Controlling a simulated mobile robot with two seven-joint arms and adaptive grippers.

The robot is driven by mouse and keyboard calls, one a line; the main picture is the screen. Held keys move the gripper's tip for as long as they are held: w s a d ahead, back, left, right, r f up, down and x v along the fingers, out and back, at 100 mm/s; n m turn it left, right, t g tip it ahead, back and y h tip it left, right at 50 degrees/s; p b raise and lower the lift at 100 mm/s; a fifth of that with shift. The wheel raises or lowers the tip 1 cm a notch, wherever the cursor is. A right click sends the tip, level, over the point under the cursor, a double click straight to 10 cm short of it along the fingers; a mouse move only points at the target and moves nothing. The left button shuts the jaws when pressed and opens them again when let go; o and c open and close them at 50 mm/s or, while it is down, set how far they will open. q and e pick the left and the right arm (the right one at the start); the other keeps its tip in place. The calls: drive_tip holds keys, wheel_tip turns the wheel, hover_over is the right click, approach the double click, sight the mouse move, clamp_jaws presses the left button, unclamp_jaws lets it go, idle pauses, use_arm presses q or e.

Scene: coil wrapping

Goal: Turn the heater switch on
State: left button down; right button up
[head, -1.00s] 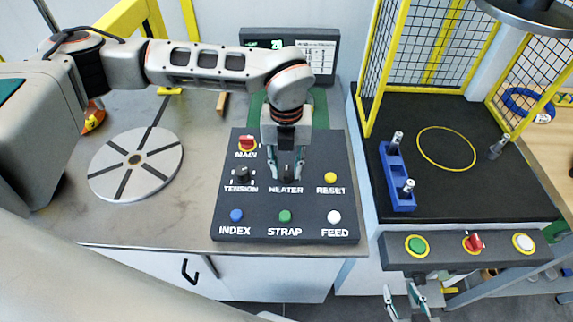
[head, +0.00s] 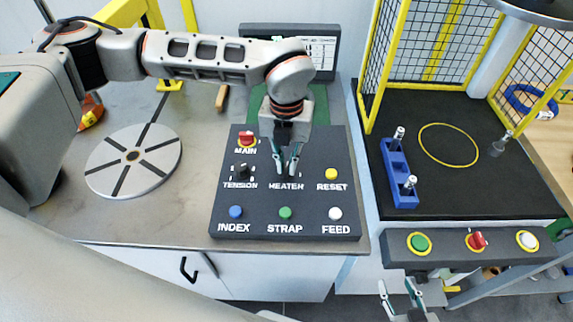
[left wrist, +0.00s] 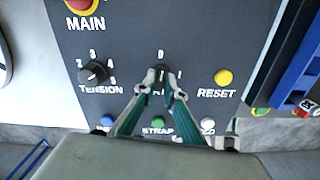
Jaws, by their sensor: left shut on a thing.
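The dark control panel (head: 310,200) carries labelled buttons and knobs. My left gripper (head: 287,170) points down at the HEATER position, just above that label. In the left wrist view its fingertips (left wrist: 162,82) are close together around the heater switch, which is almost wholly hidden between them. White marks for the switch positions show just above and right of the fingertips, but the switch's setting cannot be read. My right gripper (head: 399,289) is low at the bottom edge of the head view, fingers apart and empty.
Close around the heater switch are the TENSION knob (left wrist: 95,73), the yellow RESET button (left wrist: 223,77), the red MAIN switch (head: 246,140) and the green STRAP button (head: 285,213). A round disc (head: 134,160) lies left of the panel. A blue holder (head: 399,175) stands on the black surface at right.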

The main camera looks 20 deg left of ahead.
use_arm(q)
drive_tip(key=shift+f+m+b, duration=0.1)
drive_tip(key=shift+m+b, duration=0.45)
drive_tip(key=shift+m, duration=0.35)
drive_tip(key=m+b, duration=0.1)
drive_tip(key=m, duration=0.2)
drive_tip(key=shift+m, duration=0.3)
drive_tip(key=m, duration=0.2)
drive_tip(key=shift+m+b, duration=0.4)
drive_tip(key=m, duration=0.3)
drive_tip(key=shift+m, duration=0.3)
drive_tip(key=m, duration=0.2)
drive_tip(key=shift+r+m, duration=0.2)
drive_tip(key=shift+m, duration=0.8)
drive_tip(key=c, duration=2.1)
unclamp_jaws()
